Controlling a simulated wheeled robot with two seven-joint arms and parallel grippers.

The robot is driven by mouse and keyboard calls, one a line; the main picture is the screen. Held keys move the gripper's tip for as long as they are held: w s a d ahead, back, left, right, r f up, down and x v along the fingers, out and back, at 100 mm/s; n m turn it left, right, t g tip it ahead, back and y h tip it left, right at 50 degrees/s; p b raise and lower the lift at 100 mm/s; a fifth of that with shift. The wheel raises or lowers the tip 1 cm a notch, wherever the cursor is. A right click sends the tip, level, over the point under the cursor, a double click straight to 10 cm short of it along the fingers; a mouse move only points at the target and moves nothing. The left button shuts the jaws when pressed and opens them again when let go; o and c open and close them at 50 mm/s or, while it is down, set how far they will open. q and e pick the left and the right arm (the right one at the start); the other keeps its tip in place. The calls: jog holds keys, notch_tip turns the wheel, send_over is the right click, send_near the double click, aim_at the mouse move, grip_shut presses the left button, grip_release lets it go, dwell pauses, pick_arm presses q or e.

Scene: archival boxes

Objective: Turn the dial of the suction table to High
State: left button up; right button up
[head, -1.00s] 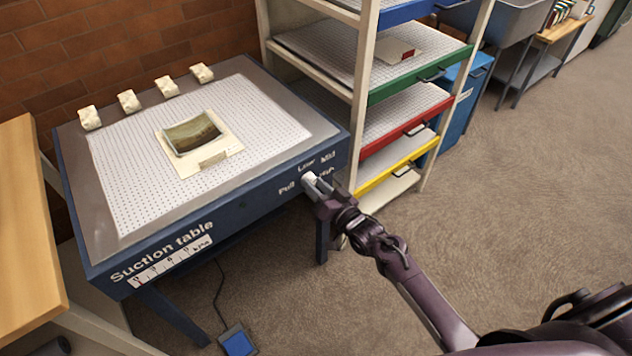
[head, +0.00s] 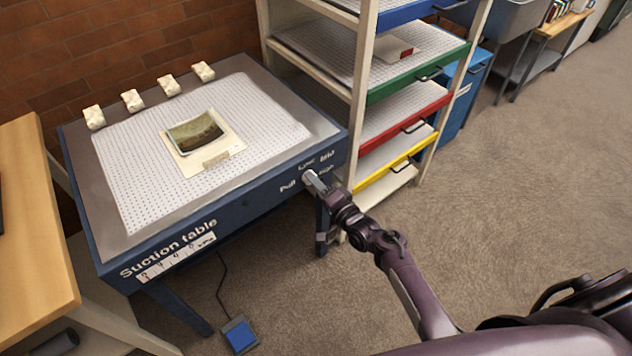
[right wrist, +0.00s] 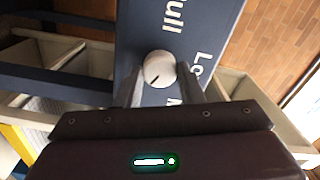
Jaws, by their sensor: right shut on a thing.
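The suction table (head: 250,194) is dark blue with a pale perforated top. Its dial, a small white round knob (head: 308,177), is on the front panel near the right corner, among labels such as Pull, Low and Mid. My right gripper (head: 314,181) is shut on the dial. In the right wrist view, the dial (right wrist: 158,68) sits between the two fingers (right wrist: 160,88). Its dark mark points to the lower left of that picture, away from Pull and Low. The label High is hidden there. My left gripper is out of view.
A rack with coloured shelves (head: 405,135) stands close to the right of the gripper. A blue foot pedal (head: 239,335) is on the floor. Open floor lies to the right.

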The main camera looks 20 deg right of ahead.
dwell(0.4)
jog(key=o, duration=1)
jog(key=shift+s, duration=0.1)
jog(key=v, duration=0.7)
jog(key=shift+s+d, duration=0.15)
jog(key=shift+s, duration=0.15)
